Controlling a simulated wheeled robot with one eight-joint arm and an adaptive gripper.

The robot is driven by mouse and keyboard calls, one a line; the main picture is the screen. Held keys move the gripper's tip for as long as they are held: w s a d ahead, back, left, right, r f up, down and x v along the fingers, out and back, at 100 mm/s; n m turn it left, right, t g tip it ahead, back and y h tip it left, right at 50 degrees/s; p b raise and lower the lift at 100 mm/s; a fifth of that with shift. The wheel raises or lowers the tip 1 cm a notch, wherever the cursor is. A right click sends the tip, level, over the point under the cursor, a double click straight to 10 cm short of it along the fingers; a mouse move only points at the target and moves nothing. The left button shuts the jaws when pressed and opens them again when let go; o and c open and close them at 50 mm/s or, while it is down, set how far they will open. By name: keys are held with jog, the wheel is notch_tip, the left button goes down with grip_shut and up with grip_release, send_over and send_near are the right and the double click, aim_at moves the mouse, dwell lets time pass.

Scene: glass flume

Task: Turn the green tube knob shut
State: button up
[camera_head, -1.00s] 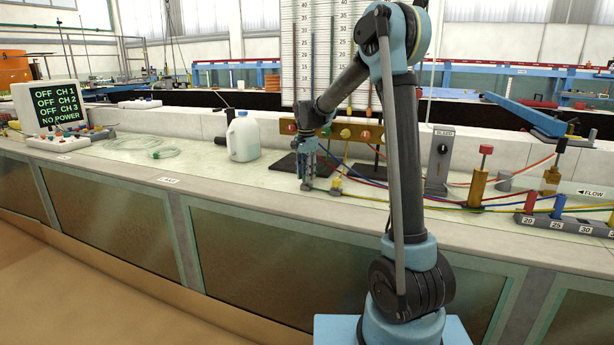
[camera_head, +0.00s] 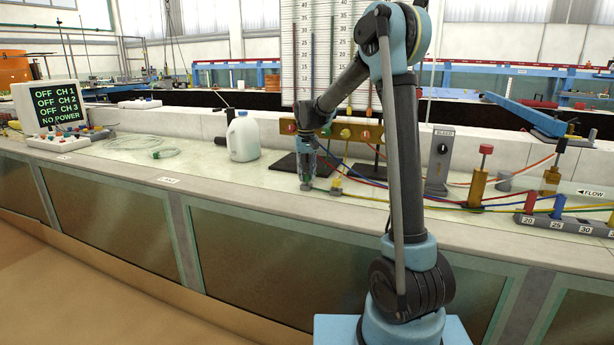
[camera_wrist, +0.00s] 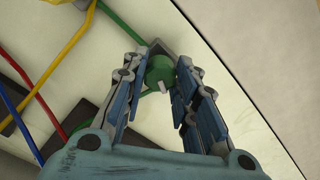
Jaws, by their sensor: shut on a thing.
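The green knob (camera_wrist: 159,72) has a pale pointer mark and sits on a small grey block at the end of the green tube (camera_wrist: 122,27), in the wrist view. My gripper (camera_wrist: 160,64) points down at it, with one finger on each side, shut on the knob. In the head view my gripper (camera_head: 306,184) is low over the bench, and its fingers hide the green knob there. I cannot tell from the mark how far the knob is turned.
A yellow knob (camera_head: 337,186) stands just right of my gripper. Yellow, blue and red tubes run close by across the bench. A white jug (camera_head: 243,137) stands to the left. A dark stand plate (camera_head: 283,164) lies behind. The bench front edge is clear.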

aim_at(307, 174)
jog(key=n, duration=0.5)
jog(key=shift+n, duration=0.3)
jog(key=n, duration=0.5)
dwell(0.4)
jog(key=o, duration=1.1)
jog(key=shift+r, duration=0.1)
notch_tip(307, 174, up, 12)
jog(key=shift+f, duration=0.15)
jog(key=shift+d, duration=0.1)
